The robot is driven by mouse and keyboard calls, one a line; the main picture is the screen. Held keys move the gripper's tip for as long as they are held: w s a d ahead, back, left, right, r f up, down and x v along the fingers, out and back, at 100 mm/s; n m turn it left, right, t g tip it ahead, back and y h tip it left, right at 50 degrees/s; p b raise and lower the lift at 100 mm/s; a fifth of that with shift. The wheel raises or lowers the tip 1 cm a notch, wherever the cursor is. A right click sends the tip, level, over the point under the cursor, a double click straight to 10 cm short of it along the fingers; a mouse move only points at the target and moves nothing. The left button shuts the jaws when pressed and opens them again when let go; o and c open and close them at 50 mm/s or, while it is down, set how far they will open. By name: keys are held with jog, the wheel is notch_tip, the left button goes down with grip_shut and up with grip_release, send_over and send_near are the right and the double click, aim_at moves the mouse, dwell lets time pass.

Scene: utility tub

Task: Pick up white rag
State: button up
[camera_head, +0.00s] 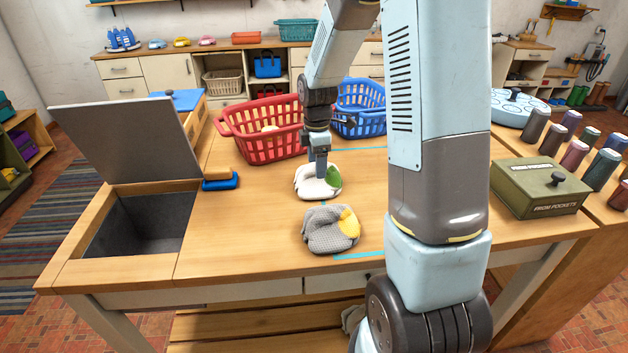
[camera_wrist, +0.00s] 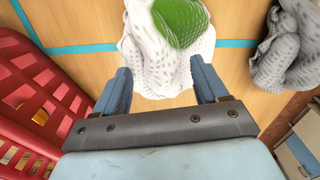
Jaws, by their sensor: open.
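The white rag (camera_head: 314,190) lies crumpled on the wooden table and has a green patch on its right side. In the wrist view the white rag (camera_wrist: 150,62) is at the top middle, with the green patch facing up. My gripper (camera_head: 320,172) points down at the rag in the head view. In the wrist view my gripper (camera_wrist: 163,88) is open, with its two blue-grey fingers apart and the near edge of the rag between them. I cannot tell whether the fingers touch the rag. A grey rag (camera_head: 322,232) with a yellow patch lies nearer the table's front edge.
A red basket (camera_head: 262,142) stands behind and left of the white rag, and a blue basket (camera_head: 362,122) stands behind it. An open bin with a raised lid (camera_head: 128,140) is at the left. A green box (camera_head: 540,190) and several jars are at the right.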

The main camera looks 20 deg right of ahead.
jog(key=shift+f, duration=0.2)
jog(key=shift+c, duration=0.3)
grip_shut()
dwell(0.3)
